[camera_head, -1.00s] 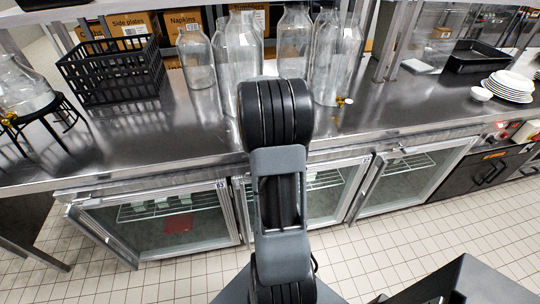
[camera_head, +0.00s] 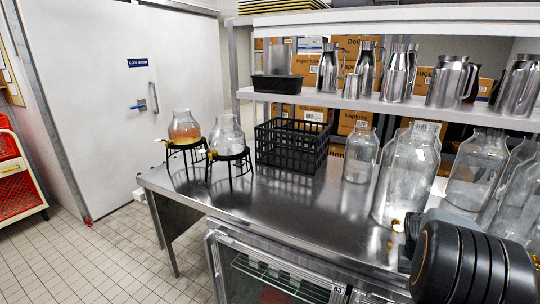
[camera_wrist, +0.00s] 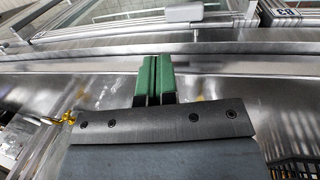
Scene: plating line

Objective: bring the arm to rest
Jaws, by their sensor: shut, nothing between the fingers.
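My gripper (camera_wrist: 154,82) shows in the wrist view as two green fingers pressed side by side, shut and empty. It points toward the steel counter's front edge and the fridge doors below. In the head view only a dark rounded part of my arm shows, at the lower right in front of the large glass jars (camera_head: 405,185). The gripper itself is hidden in that view. A brass tap (camera_wrist: 62,118) shows at the left of the wrist view, close to my gripper's mount.
The steel counter (camera_head: 290,205) holds two dispensers on black stands (camera_head: 230,165) and a black crate (camera_head: 291,146). Steel jugs (camera_head: 363,66) stand on the shelf above. A glass-door fridge (camera_head: 275,280) is below. Tiled floor (camera_head: 70,260) is clear at the left, before the white cool room door (camera_head: 130,90).

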